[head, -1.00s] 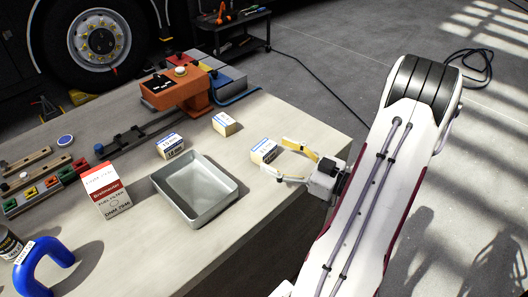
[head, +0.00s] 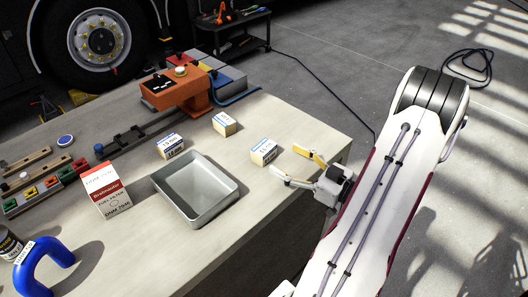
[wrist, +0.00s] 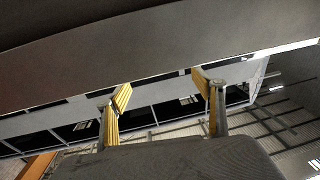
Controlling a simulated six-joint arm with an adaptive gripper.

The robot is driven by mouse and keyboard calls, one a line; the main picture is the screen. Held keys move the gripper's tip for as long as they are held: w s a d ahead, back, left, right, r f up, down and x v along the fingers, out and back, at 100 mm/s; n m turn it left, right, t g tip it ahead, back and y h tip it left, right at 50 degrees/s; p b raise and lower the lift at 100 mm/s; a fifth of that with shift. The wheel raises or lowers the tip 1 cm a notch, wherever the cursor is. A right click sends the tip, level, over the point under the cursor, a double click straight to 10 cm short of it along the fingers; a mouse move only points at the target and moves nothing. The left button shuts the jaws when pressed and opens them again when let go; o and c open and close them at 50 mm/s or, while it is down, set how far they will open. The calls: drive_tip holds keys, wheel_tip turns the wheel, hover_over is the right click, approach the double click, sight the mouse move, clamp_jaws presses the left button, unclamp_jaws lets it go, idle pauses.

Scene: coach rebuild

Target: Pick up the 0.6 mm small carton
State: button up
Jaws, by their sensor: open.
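Three small white-and-blue cartons stand on the bench: one (head: 263,151) at the right, one (head: 223,124) at the back and one (head: 170,146) at the left. Their printing is too small to read, so I cannot tell which is the 0.6 mm one. My gripper (head: 284,161) is open and empty at the bench's right edge. Its yellow fingers point left, just right of and apart from the right carton. In the wrist view the open fingers (wrist: 161,88) show with nothing between them, and no carton can be made out there.
A grey metal tray (head: 212,214) lies left of my gripper. A red-and-white filter box (head: 106,190) and a blue hose (head: 42,262) are farther left. An orange device (head: 177,91) stands behind. The bench between tray and right carton is clear.

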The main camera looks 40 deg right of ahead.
sight(270, 151)
drive_tip(key=shift+w+a, duration=0.1)
drive_tip(key=shift+w, duration=0.45)
drive_tip(key=shift+w, duration=0.15)
drive_tip(key=shift+w+a+r, duration=0.1)
drive_tip(key=shift+w+a, duration=0.1)
drive_tip(key=shift+w, duration=1)
drive_tip(key=shift+w+a, duration=0.15)
drive_tip(key=shift+w, duration=1.05)
drive_tip(key=c, duration=1.2)
